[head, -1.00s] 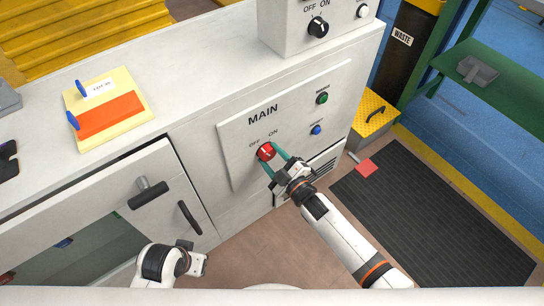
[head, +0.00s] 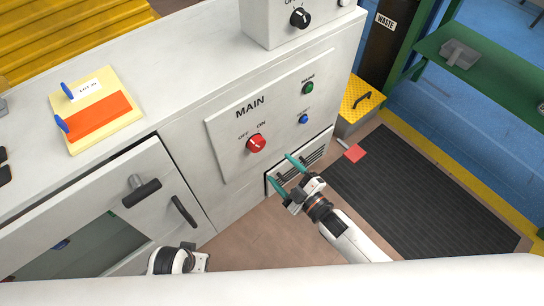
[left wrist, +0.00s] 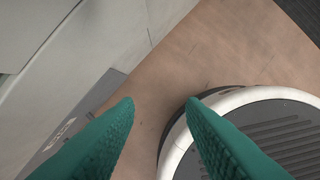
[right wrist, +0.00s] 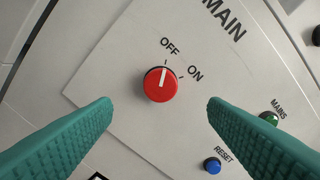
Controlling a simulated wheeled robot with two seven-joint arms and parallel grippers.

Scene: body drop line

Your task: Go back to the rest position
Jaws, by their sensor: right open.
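The red MAIN knob (head: 256,143) is on the white panel (head: 222,165) of the cabinet. In the right wrist view the knob (right wrist: 160,85) has its white line toward the OFF mark. My right gripper (head: 282,169) is open and empty, below and right of the knob and clear of it. Its two teal fingers show wide apart in the right wrist view (right wrist: 158,103). My left gripper (left wrist: 160,105) is open and empty in the left wrist view, over the brown floor. In the head view only part of my left arm shows, at the bottom.
A cabinet door (head: 105,215) with a dark handle is at the left. A vent grille (head: 300,163) is behind my right gripper. A yellow box (head: 357,103) and a dark floor mat (head: 420,195) lie to the right. Brown floor (head: 250,240) is clear between my arms.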

